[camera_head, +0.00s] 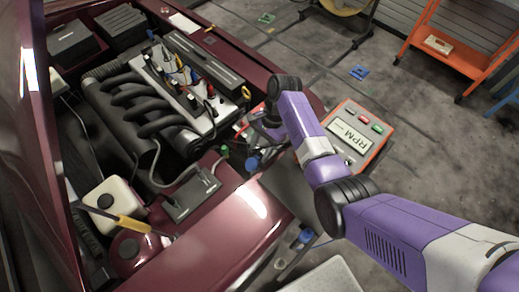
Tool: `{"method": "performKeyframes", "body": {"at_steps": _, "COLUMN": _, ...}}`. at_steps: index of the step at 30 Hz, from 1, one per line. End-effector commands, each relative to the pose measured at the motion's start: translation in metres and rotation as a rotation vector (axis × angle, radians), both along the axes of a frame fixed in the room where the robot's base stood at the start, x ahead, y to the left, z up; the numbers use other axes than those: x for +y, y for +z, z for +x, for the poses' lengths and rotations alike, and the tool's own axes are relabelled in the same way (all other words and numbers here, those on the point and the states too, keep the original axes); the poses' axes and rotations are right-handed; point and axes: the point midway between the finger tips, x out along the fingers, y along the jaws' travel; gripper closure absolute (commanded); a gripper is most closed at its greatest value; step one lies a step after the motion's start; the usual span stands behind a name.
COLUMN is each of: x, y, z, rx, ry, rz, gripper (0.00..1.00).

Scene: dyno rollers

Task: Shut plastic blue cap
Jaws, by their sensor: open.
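My arm reaches in from the lower right and bends down over the front edge of the car's engine bay. My gripper (262,128) is at its end, small and dark, partly hidden by my own wrist; its jaws are open. A round blue plastic cap (252,163) shows just below the gripper, near the front edge of the bay. I cannot tell whether it is up or pressed down, or whether the gripper touches it. A second blue item (304,237) lies lower, by the front of the car, apart from the gripper.
The engine (150,105) fills the bay, with a white reservoir (115,205) at lower left. The raised hood (35,150) stands at left. An RPM display box (350,138) is close right of my arm. An orange cart (450,45) stands far right; floor between is mostly clear.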

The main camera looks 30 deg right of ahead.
Motion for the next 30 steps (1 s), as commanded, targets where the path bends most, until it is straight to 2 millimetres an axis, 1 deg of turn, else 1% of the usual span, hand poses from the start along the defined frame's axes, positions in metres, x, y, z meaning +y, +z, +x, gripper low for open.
{"method": "performKeyframes", "body": {"at_steps": 9, "x": 0.0012, "y": -0.003, "z": -0.0004, "rx": 0.0, "ry": 0.001, "rz": 0.0, "gripper": 0.58}}
{"method": "performKeyframes", "body": {"at_steps": 11, "x": 0.0011, "y": -0.0029, "z": -0.0004, "rx": 0.0, "ry": 0.001, "rz": 0.0, "gripper": 0.7}}
{"method": "performKeyframes", "body": {"at_steps": 15, "x": 0.0011, "y": -0.0028, "z": -0.0004, "rx": 0.0, "ry": 0.0, "rz": 0.0, "gripper": 0.97}}
{"method": "performKeyframes", "body": {"at_steps": 16, "x": 0.0011, "y": -0.0027, "z": -0.0003, "rx": 0.0, "ry": 0.0, "rz": 0.0, "gripper": 1.0}}
{"method": "performKeyframes", "body": {"at_steps": 23, "x": 0.0001, "y": -0.0035, "z": -0.0001, "rx": 0.002, "ry": 0.0, "rz": 0.006, "gripper": 1.0}}
{"method": "performKeyframes", "body": {"at_steps": 30, "x": -0.006, "y": -0.0103, "z": 0.0025, "rx": 0.026, "ry": -0.002, "rz": 0.08, "gripper": 1.0}}
